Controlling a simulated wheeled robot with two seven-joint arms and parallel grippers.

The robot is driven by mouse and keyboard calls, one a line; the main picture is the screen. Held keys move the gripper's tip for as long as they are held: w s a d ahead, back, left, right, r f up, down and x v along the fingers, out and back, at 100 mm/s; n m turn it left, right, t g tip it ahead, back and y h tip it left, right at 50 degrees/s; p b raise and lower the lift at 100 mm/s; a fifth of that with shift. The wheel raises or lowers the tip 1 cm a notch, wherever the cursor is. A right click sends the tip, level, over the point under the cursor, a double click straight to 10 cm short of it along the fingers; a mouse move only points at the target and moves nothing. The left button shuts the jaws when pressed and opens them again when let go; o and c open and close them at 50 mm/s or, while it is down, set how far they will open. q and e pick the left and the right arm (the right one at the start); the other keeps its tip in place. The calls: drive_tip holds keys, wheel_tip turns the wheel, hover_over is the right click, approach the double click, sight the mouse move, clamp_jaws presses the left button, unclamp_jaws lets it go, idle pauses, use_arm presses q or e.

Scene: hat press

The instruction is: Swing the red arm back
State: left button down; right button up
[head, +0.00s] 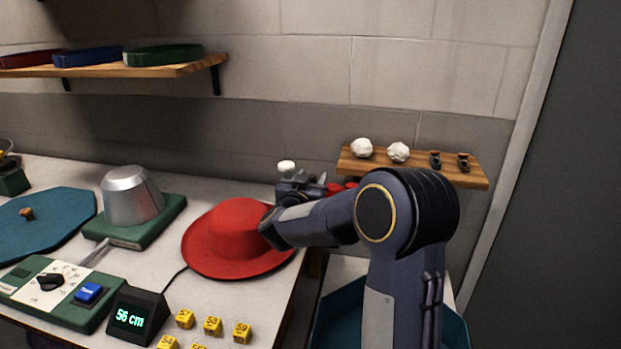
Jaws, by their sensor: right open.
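A red part (336,188), which looks like a bit of the red arm, shows just beyond my right forearm. Most of it is hidden behind my arm, so I cannot tell its full shape or position. My right gripper (305,184) is open at the back right of the table, behind the red hat and close to the red part. I cannot tell whether its fingers touch it. A small white rounded piece (286,167) shows just above the gripper. My left gripper is out of view.
The red hat (235,232) lies on the white table below my forearm. A metal hat block (132,198) stands on a green base to the left. A wooden wall shelf (470,180) is behind my arm. A teal bin (345,309) stands at lower right.

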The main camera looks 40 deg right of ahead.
drive_tip(key=shift+w+d, duration=0.15)
drive_tip(key=shift+d, duration=0.05)
drive_tip(key=shift+c, duration=0.4)
clamp_jaws()
drive_tip(key=shift+r, duration=0.15)
drive_tip(key=m+g+h+p, duration=0.1)
drive_tip(key=g+p, duration=0.1)
drive_tip(key=w+d+m+g+h+p, duration=0.1)
drive_tip(key=m+g+p, duration=0.2)
drive_tip(key=g+p, duration=0.1)
drive_tip(key=g, duration=0.1)
drive_tip(key=shift+w+d+m+h, duration=0.3)
drive_tip(key=shift+w+m+h, duration=0.05)
drive_tip(key=shift+m+h, duration=0.05)
